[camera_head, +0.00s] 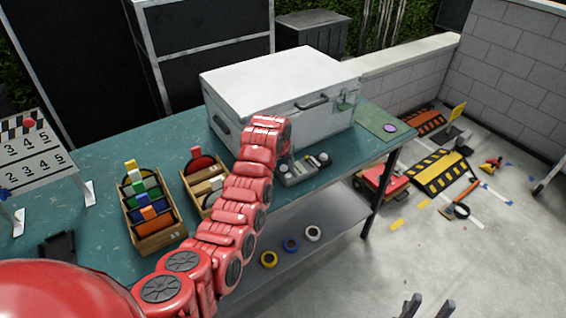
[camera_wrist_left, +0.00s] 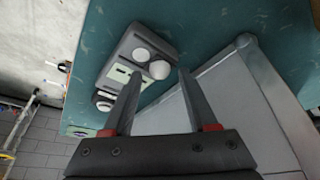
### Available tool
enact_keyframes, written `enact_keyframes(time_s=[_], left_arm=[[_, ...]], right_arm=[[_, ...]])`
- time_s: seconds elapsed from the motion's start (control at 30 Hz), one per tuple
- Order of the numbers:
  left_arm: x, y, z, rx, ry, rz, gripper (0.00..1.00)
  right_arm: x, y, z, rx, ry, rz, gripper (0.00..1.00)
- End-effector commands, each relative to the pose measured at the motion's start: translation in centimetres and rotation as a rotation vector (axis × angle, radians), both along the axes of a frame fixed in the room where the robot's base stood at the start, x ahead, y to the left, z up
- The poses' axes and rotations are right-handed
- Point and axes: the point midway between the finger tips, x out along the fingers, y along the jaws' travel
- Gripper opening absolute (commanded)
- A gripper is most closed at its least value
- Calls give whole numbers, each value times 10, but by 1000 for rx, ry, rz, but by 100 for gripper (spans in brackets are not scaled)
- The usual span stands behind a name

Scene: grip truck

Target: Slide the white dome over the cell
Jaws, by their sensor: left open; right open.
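A grey meter (camera_head: 303,173) lies on the green table in front of the white case; it also shows in the left wrist view (camera_wrist_left: 124,52). The white dome (camera_wrist_left: 159,69) stands out at one end of its face. A flatter pale disc (camera_wrist_left: 141,54) sits beside it; I cannot tell whether this is the cell. My left gripper (camera_wrist_left: 160,84) is open and empty, its fingertips pointing toward the dome end, apparently apart from it. In the head view my left arm hides most of that gripper. My right gripper (camera_head: 428,306) is open and empty at the bottom edge.
The white case (camera_head: 285,85) stands close behind the meter. Wooden trays (camera_head: 160,235) with coloured pieces and a numbered slate (camera_head: 35,165) are left. Tape rolls (camera_head: 291,244) lie on the lower shelf. A green mat (camera_head: 372,118) with a purple disc lies at the table's right end.

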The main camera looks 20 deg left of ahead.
Motion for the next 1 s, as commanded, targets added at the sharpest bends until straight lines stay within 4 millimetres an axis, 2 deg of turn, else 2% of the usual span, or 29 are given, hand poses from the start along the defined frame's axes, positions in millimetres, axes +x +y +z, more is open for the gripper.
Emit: enact_keyframes(time_s=[0.3, 0.37, 0.63, 1.0], left_arm=[[1, 0, -2, 0, 0, 0, 58], [1, 0, -2, 0, 0, 0, 49], [1, 0, -2, 0, 0, 0, 1], [0, 0, -3, 0, 1, 0, 0]], right_arm=[[0, 0, 0, 0, 0, 0, 50], [0, 0, 0, 0, 0, 0, 50], [0, 0, 0, 0, 0, 0, 50], [0, 0, 0, 0, 0, 0, 50]])
